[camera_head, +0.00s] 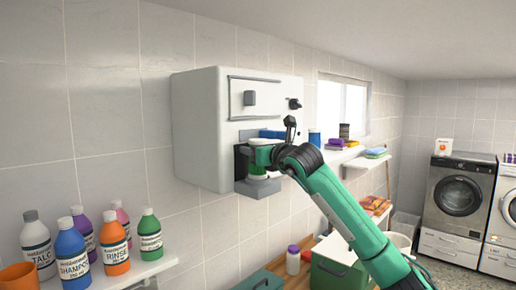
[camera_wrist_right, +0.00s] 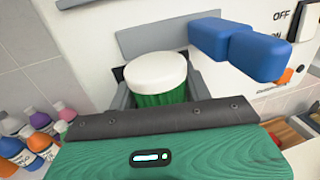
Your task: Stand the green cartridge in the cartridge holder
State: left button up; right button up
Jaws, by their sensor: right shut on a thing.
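The green cartridge (camera_wrist_right: 160,98) has a ribbed green body and a white cap, and stands roughly upright in the right wrist view. In the head view it shows small (camera_head: 261,155) at the front of the white wall unit (camera_head: 203,125), above the grey holder (camera_head: 260,187). My right gripper (camera_head: 265,158) is shut on the cartridge at the holder. The cartridge's lower end is hidden by my gripper in the wrist view, so I cannot tell whether it is seated. My left gripper is not in view.
A blue block-shaped lever (camera_wrist_right: 258,52) sticks out close beside the cartridge. Several bottles (camera_head: 72,253) stand on a shelf at lower left. Washing machines (camera_head: 459,195) stand at right.

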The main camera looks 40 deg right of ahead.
jog(key=shift+w+f, duration=0.15)
jog(key=shift+f, duration=0.45)
jog(key=o, duration=1)
jog(key=shift+o, duration=0.6)
jog(key=shift+d+f, duration=0.1)
jog(key=shift+d, duration=0.15)
jog(key=shift+a, duration=0.1)
jog(key=shift+a, duration=0.1)
